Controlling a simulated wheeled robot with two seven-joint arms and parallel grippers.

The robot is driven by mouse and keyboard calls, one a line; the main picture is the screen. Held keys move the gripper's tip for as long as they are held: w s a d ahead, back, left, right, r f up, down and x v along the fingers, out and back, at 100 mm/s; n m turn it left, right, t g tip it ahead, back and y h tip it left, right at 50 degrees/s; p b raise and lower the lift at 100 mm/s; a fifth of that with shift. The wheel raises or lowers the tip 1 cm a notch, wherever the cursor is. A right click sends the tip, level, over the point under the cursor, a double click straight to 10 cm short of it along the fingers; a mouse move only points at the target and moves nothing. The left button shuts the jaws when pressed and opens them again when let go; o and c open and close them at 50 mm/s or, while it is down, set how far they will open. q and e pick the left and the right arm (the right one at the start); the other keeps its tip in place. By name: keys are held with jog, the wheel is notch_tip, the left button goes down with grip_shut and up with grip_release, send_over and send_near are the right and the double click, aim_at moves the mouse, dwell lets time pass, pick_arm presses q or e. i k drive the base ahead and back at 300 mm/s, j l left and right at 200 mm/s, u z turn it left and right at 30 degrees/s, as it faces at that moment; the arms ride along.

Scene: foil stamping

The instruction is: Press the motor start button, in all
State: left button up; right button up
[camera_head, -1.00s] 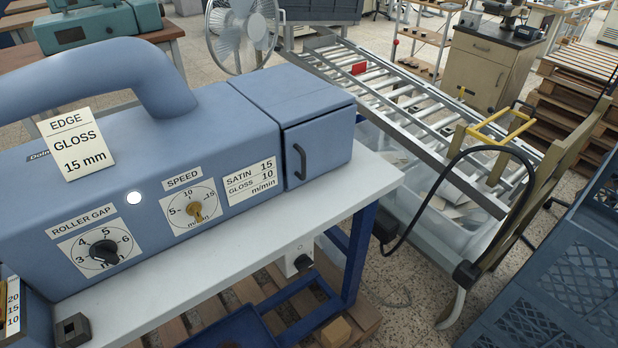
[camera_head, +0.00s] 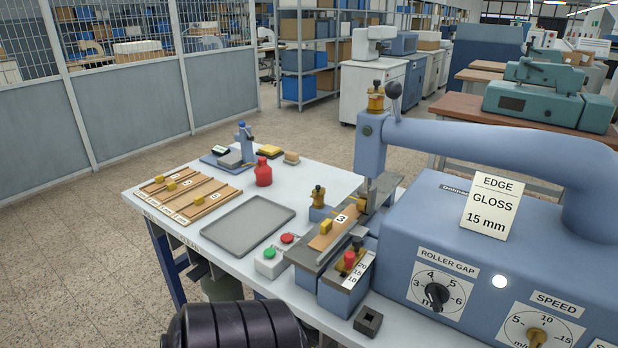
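A light grey switch box (camera_head: 271,262) stands on the white bench in front of the blue machine. It carries a green button (camera_head: 269,253) and a red button (camera_head: 288,238); no label on them is readable. The blue stamping machine (camera_head: 450,225) fills the right side, with a long curved arm over its bed. A round white lamp (camera_head: 499,281) on its front looks lit. The roller gap knob (camera_head: 437,295) and the brass speed knob (camera_head: 536,338) are on the front panel. Neither of my grippers shows in the view.
A board marked 3 (camera_head: 340,220) sits in the machine bed. A dark ribbed part stands at the bottom edge.

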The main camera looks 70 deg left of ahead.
aim_at(269, 252)
jog(key=u, duration=2.4)
